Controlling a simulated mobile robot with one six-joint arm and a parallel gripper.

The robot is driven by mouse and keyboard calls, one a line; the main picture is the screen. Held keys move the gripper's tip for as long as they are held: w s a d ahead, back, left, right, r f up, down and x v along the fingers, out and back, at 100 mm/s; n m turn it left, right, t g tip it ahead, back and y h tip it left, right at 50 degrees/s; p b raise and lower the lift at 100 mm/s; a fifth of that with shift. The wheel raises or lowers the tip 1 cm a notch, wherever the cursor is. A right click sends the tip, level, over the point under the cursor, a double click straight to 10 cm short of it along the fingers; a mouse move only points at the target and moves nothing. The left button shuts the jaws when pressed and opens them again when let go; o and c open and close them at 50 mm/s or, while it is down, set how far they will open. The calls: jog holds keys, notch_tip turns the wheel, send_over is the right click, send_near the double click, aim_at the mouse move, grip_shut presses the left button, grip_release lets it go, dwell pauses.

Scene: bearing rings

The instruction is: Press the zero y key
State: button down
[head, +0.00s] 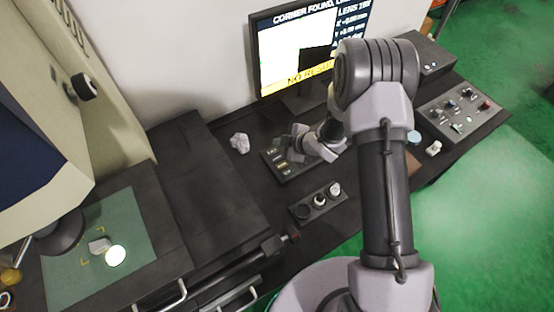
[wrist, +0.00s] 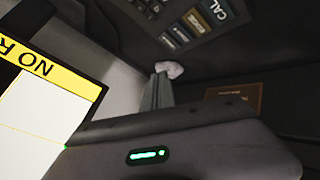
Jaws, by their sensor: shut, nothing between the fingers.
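A dark key panel (head: 288,172) lies on the bench below the monitor, with a column of small labelled keys along its left side. It also shows at the top of the wrist view (wrist: 150,25), with a CAL key, a yellowish key and several dark keys. I cannot make out which key is zero y. My gripper (head: 298,144) is shut and empty, over the panel's far part, hiding some of it. In the wrist view its fingers (wrist: 158,88) point toward the panel's side, apart from the keys. Whether a fingertip touches the panel cannot be told.
A monitor (head: 295,55) stands behind the panel. A crumpled white lump (head: 239,142) lies left of the panel. A knob box (head: 318,203) sits in front, and a control box (head: 462,112) stands at right. A brown flat object (wrist: 236,97) lies on the bench.

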aim_at(279, 160)
notch_tip(279, 160, down, 6)
jog(key=b, duration=0.4)
jog(key=shift+f, duration=0.25)
dwell(1.5)
jog(key=shift+f+b, duration=0.35)
jog(key=shift+b, duration=0.2)
jog(key=shift+f+b, duration=0.35)
jog(key=shift+b, duration=0.05)
dwell(0.5)
jog(key=shift+r+p, duration=0.5)
jog(key=shift+r, duration=0.25)
jog(key=shift+r+p, duration=1.75)
jog(key=shift+r, duration=0.85)
jog(key=shift+f, duration=0.1)
